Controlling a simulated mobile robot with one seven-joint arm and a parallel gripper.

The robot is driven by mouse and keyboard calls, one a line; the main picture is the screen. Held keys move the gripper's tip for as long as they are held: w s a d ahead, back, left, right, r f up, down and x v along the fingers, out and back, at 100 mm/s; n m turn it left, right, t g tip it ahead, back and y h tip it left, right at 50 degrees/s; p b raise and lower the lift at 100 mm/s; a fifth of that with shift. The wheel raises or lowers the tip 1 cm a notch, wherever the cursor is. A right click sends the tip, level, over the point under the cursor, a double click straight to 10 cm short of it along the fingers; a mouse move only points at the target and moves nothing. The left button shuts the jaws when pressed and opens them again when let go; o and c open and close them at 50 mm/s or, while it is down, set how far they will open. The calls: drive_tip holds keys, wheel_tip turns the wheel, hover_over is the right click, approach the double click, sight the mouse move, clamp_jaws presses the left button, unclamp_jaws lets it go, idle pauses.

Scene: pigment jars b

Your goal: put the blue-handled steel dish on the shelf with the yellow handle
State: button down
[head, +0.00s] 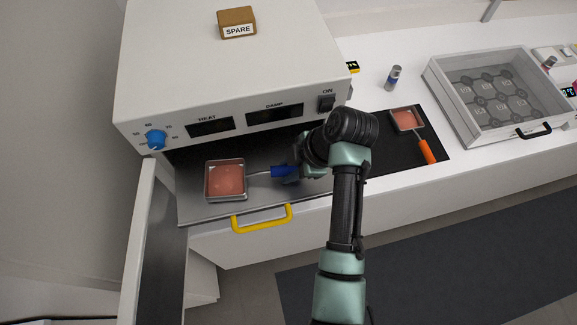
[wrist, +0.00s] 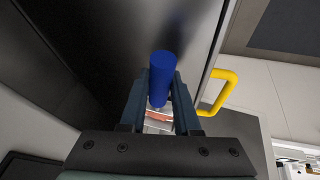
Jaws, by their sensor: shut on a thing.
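The steel dish (head: 225,181) with pink-red contents is over the left part of the pulled-out shelf (head: 200,214). I cannot tell whether it rests on the shelf or hangs just above it. Its blue handle (head: 283,172) points right, towards my gripper (head: 290,173). In the wrist view my gripper (wrist: 161,95) is shut on the blue handle (wrist: 162,75), and only a strip of the dish (wrist: 158,117) shows between the fingers. The yellow handle (head: 262,218) is on the shelf's front edge; it also shows in the wrist view (wrist: 222,92).
The white oven (head: 225,75) stands above the shelf, its door (head: 150,245) open at the left. A SPARE box (head: 237,22) sits on top. To the right are a black mat (head: 385,155), an orange-handled dish (head: 407,120), a small jar (head: 394,77) and a clear-lidded tray (head: 440,87).

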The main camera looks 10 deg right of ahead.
drive_tip(key=shift+f, duration=0.2)
drive_tip(key=c, duration=0.6)
unclamp_jaws()
drive_tip(key=shift+o, duration=0.2)
wheel_tip(320, 180, up, 6)
drive_tip(key=p, duration=0.4)
drive_tip(key=shift+p, duration=0.3)
drive_tip(key=shift+d, duration=0.1)
